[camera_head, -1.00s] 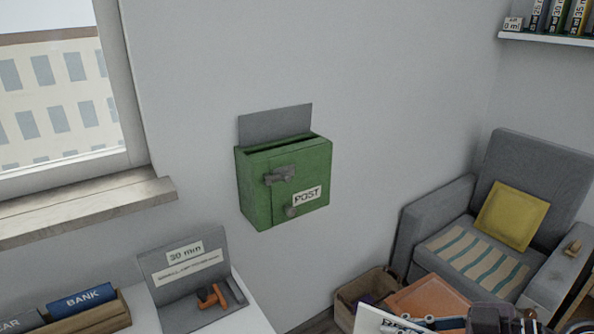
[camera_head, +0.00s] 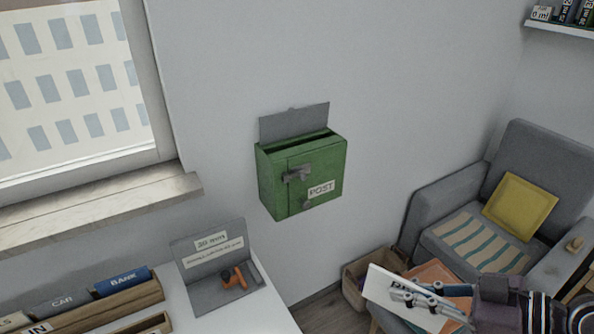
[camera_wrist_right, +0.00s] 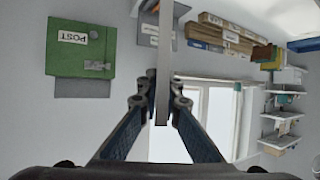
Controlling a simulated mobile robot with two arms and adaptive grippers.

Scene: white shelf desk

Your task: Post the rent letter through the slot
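The green post box (camera_head: 283,185) hangs on the wall in the head view, with a dark slot along its top and a grey plate standing up behind it. It also shows upside down at the upper left of the right wrist view (camera_wrist_right: 75,65). My right gripper (camera_head: 418,296) is shut on a white letter (camera_head: 385,287), to the right of and below the box, apart from it. In the right wrist view the letter (camera_wrist_right: 164,60) is seen edge-on between the fingers. Its print cannot be read. My left gripper is not in view.
A white desk (camera_head: 263,312) at lower left bears a grey stand with an orange-handled item (camera_head: 234,278) and wooden file trays (camera_head: 120,305). A window sill (camera_head: 100,208) juts out left. A grey armchair (camera_head: 440,210) and a crate (camera_head: 355,290) stand right. Wall around the box is clear.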

